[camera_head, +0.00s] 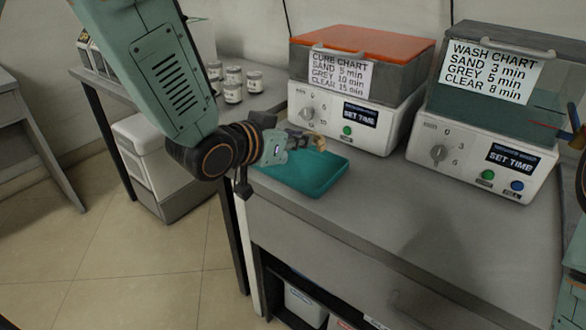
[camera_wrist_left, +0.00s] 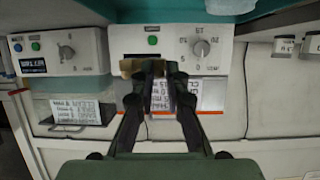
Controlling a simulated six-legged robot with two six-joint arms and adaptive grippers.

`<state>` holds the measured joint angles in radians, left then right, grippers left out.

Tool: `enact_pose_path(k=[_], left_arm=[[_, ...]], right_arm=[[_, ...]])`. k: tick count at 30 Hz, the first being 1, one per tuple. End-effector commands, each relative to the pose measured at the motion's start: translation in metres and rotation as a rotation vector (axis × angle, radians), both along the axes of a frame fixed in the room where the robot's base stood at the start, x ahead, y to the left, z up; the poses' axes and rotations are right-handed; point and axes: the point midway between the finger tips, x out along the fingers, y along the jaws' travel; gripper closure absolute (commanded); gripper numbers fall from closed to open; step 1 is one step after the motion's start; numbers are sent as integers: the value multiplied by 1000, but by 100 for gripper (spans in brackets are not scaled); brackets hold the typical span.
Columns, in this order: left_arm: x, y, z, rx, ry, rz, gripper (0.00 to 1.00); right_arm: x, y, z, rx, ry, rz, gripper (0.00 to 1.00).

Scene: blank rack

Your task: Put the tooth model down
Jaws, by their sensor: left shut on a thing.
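The tooth model (camera_head: 319,142) is a small tan piece at the tip of my left gripper (camera_head: 302,139), which is shut on it. It is held above the teal tray (camera_head: 322,181) on the grey bench, near the front of the orange-lidded cure unit. In the left wrist view, the tan piece (camera_wrist_left: 128,67) shows at the left side of the closed fingertips (camera_wrist_left: 153,68). The fingers partly hide it. The tray's teal surface (camera_wrist_left: 185,10) fills the top of that view. Only parts of my right arm show at the right edge of the head view; its fingers are not visible.
The cure unit (camera_head: 340,118) and the wash unit (camera_head: 470,160) stand along the back of the bench. Several small jars (camera_head: 233,85) stand on the surface behind my left arm.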

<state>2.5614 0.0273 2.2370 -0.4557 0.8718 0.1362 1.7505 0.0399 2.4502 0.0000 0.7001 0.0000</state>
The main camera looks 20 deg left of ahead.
Motion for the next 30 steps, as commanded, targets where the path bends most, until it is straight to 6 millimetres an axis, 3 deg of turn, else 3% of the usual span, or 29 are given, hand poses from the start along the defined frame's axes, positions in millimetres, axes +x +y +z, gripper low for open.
enact_pose_path(k=[1,3,10,16,30], left_arm=[[0,0,-15,1,3,0,100],[0,-1,-24,1,1,0,100],[0,0,-39,1,0,-1,100],[1,1,-67,1,1,0,100],[2,3,-73,1,-1,0,100]], right_arm=[[0,0,-9,0,1,0,60],[0,0,-13,0,1,0,60],[0,0,-19,0,0,0,60],[0,0,-33,0,0,0,60],[0,0,-34,0,0,0,60]])
